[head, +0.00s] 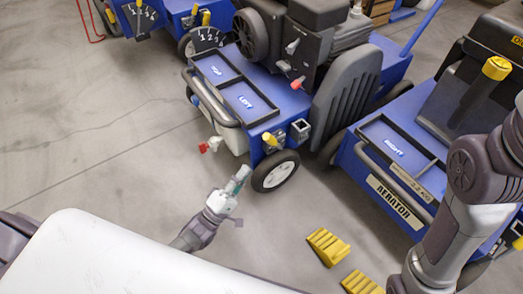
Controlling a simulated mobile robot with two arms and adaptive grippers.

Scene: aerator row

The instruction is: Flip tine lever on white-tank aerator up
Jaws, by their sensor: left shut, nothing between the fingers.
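A blue aerator (262,98) stands at the centre, with trays lettered "LEFT" and one other word. A white tank-like part (232,137) with a red valve (210,145) shows low on its front. A short yellow-tipped lever (270,140) sits at its front right corner, above the wheel. I cannot tell for sure whether this is the tine lever. My left gripper (242,174) is shut and empty, in front of the aerator and left of its front wheel, apart from the lever in the picture. My right arm shows at the right, but its gripper is out of view.
A second blue aerator (404,207) lettered "RIGHT" stands at the right, with a long yellow-knobbed lever (495,68). Yellow wheel chocks (328,246) lie on the floor in front. The left floor is clear.

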